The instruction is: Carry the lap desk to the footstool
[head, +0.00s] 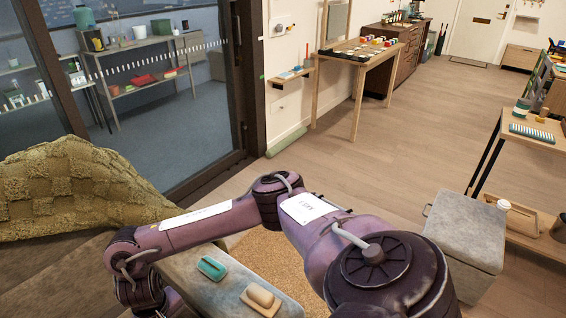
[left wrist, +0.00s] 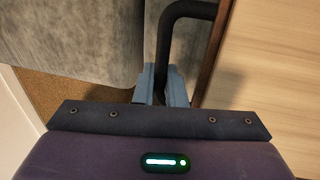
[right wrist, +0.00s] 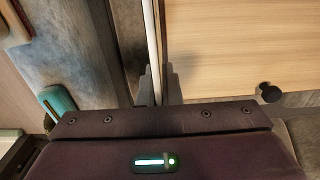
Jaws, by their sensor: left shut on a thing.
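A light wood panel with a dark edge, which looks like the lap desk (left wrist: 275,80), fills the right of the left wrist view. A black tube handle (left wrist: 166,40) runs along its edge. My left gripper (left wrist: 162,88) is shut on this handle. In the right wrist view a light wood panel (right wrist: 235,50) also lies at the right. My right gripper (right wrist: 158,88) has its fingers either side of a pale edge strip; whether they clamp it is unclear. The head view shows neither fingertips nor the panel. A grey box-shaped seat (head: 462,235), perhaps the footstool, stands at the right.
A grey surface (head: 185,268) bearing a teal object (head: 212,267) and a tan block (head: 262,296) lies close in front. A wooden side table (head: 537,128) stands at the right, a green textured throw (head: 70,190) at the left. The middle floor is open.

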